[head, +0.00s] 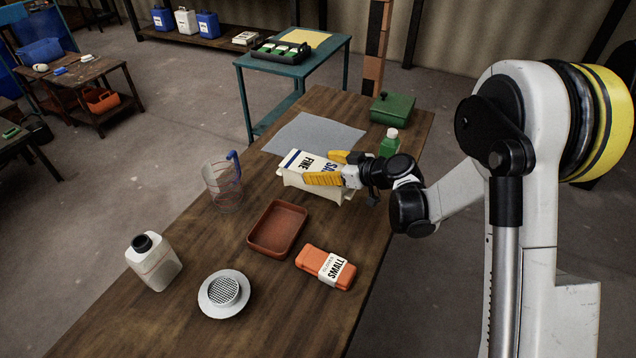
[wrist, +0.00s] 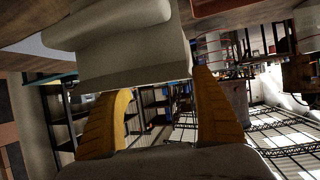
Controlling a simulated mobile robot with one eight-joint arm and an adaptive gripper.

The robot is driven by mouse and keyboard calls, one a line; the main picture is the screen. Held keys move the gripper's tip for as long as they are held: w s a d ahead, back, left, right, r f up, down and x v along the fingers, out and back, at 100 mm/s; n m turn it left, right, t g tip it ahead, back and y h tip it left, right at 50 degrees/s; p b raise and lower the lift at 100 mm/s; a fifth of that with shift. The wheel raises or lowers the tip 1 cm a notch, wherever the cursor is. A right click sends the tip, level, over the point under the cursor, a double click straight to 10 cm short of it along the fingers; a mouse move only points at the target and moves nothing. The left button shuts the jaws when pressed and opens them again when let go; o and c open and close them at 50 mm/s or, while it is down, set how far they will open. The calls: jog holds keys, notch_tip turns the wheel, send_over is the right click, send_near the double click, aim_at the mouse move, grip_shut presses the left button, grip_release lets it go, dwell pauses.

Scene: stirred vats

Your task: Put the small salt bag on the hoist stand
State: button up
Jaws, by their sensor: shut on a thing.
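A white bag with a dark blue band and black lettering, "FINE" and what looks like "SA", is the salt bag (head: 297,164). It lies on its side over the middle of the table. My gripper (head: 318,168) has its yellow fingers shut on it from the right. In the wrist view the pale bag (wrist: 130,45) fills the upper part, at the ends of my fingers (wrist: 163,88). I cannot tell whether the bag touches the table. I cannot pick out the hoist stand with certainty.
The wooden table (head: 200,275) holds a clear jug (head: 223,188), a brown tray (head: 258,246), an orange "SMALL" pack (head: 318,265), a white bottle (head: 153,265), a round strainer (head: 223,291), a grey mat (head: 318,133), a green bottle (head: 389,145) and a green box (head: 392,109).

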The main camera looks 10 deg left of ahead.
jog(key=x, duration=0.2)
jog(key=b+x, duration=0.1)
jog(key=x, duration=0.2)
jog(key=b+x, duration=0.1)
jog(key=x, duration=0.2)
jog(key=shift+w+d+f, duration=0.2)
jog(key=shift+d+f, duration=0.1)
jog(key=shift+f, duration=0.15)
notch_tip(320, 180, down, 4)
jog(key=shift+f+b, duration=0.1)
jog(key=shift+b, duration=1.1)
jog(key=shift+r, duration=0.2)
jog(key=shift+f, duration=0.1)
jog(key=o, duration=1.4)
jog(key=shift+o, duration=0.2)
